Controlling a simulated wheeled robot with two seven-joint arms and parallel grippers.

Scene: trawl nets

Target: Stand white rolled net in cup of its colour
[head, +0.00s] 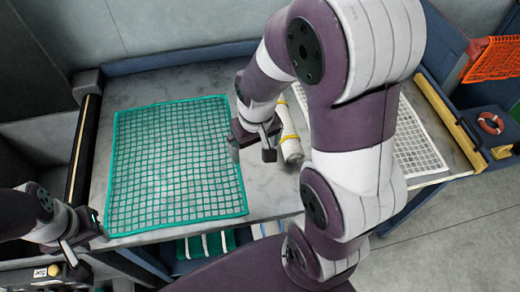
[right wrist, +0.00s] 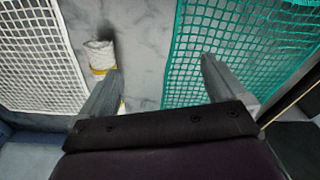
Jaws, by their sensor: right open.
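The white rolled net (head: 291,148) lies on the grey table, tied with yellow bands. My right arm hides part of it in the head view. In the right wrist view the roll (right wrist: 100,55) shows beside one finger, which covers part of it. My left gripper (head: 84,236) is open and empty at the table's front left corner. I cannot make out a white cup in either view.
A flat green net (head: 175,165) covers the table's left part. A flat white net (head: 418,150) lies at the right. Green and white items (head: 205,245) show below the front edge. An orange net (head: 495,58) and a red ring (head: 490,122) are at the far right.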

